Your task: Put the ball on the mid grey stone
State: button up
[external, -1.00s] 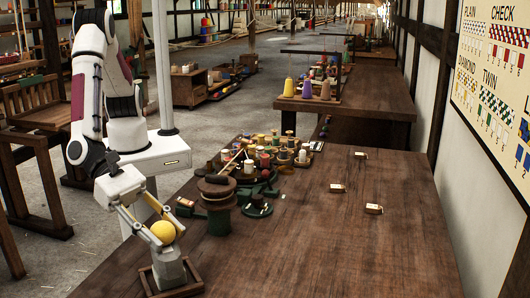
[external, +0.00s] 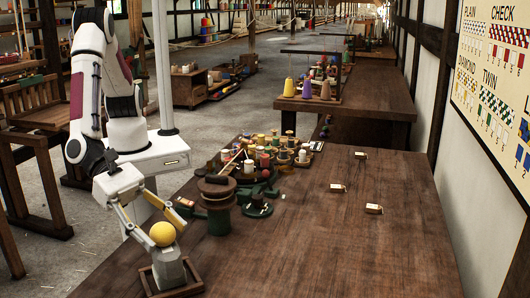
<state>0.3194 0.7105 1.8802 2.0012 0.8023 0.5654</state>
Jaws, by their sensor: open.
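The yellow ball (external: 162,233) rests on top of a grey stone (external: 168,268). The stone stands in a square wooden tray (external: 198,287) at the near left of the table. My gripper (external: 152,225) is open around the ball, with one finger on the left and the other behind it to the right. I cannot tell whether either finger touches the ball. No other grey stone is clear to compare its shade.
A dark wooden spool with a green base (external: 218,218) stands right of the gripper. Several thread spools (external: 270,155) crowd behind it. Small tagged blocks (external: 373,208) lie to the right. The table's front middle is clear.

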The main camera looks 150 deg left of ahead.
jog(key=v, duration=1.1)
jog(key=shift+s, duration=0.15)
jog(key=shift+d+r, duration=0.1)
jog(key=shift+r, duration=0.05)
jog(key=s+a+r+n+g+y, duration=0.1)
jog(key=s+a+r+n+g, duration=0.3)
jog(key=s+a+n, duration=0.45)
jog(key=s+a+r+n+g, duration=0.2)
jog(key=s+a+r+n, duration=0.3)
jog(key=s+a+n, duration=0.3)
jog(key=s+d+r+n+h, duration=0.1)
jog(key=s+d+n+h, duration=0.2)
jog(key=s+n, duration=0.4)
jog(key=s+d+r+n+h, duration=0.1)
jog(key=s+d+n+h, duration=0.3)
jog(key=s, duration=0.9)
jog(key=n, duration=0.3)
jog(key=shift+d+r, duration=0.25)
